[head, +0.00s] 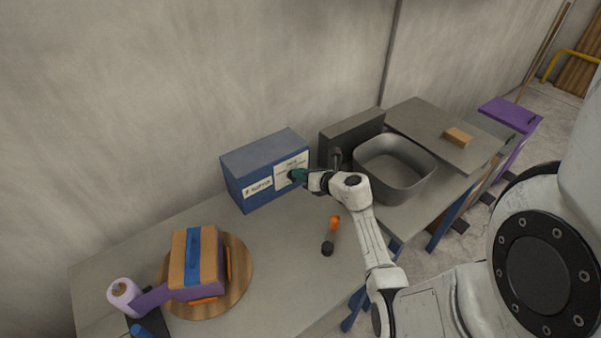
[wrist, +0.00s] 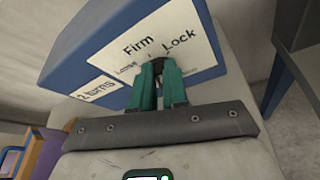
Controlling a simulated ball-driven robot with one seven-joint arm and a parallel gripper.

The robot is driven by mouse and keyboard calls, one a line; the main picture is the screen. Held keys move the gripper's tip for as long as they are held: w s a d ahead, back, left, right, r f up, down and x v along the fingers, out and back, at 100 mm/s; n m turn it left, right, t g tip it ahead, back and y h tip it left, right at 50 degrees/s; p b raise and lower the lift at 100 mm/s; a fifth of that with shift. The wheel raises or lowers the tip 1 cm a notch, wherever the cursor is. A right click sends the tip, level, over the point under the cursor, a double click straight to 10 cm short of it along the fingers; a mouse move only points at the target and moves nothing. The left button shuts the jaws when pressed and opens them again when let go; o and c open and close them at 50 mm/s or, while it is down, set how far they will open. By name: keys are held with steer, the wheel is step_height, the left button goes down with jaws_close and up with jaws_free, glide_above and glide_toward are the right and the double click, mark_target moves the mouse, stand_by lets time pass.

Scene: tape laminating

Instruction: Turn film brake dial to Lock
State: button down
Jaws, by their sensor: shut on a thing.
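The film brake box (head: 258,167) is blue and stands at the back of the bench. Its front carries white labels, and in the wrist view the white panel (wrist: 131,50) reads Loose, Firm and Lock. The dial (wrist: 157,66) is dark and sits below and between Firm and Lock, mostly hidden by my fingers. My gripper (wrist: 158,85) has green fingers and is shut on the dial. In the head view my gripper (head: 297,176) reaches the box's front from the right. Which word the dial points to cannot be told.
An orange and black tool (head: 332,234) lies on the bench in front. A grey bin (head: 394,168) stands right of my gripper.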

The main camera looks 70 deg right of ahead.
steer(key=m, duration=0.1)
steer(key=m+t+y, duration=0.1)
steer(key=m, duration=0.1)
steer(key=shift+s+d+f+m+t+y+b, duration=0.25)
steer(key=shift+d+f+m+t+y+b, duration=0.05)
steer(key=shift+d+f+t+b, duration=0.1)
stand_by(0.5)
steer(key=c, duration=1.1)
jaws_free()
steer(key=shift+c, duration=0.2)
steer(key=shift+s, duration=0.15)
steer(key=v, duration=1)
steer(key=shift+s, duration=0.3)
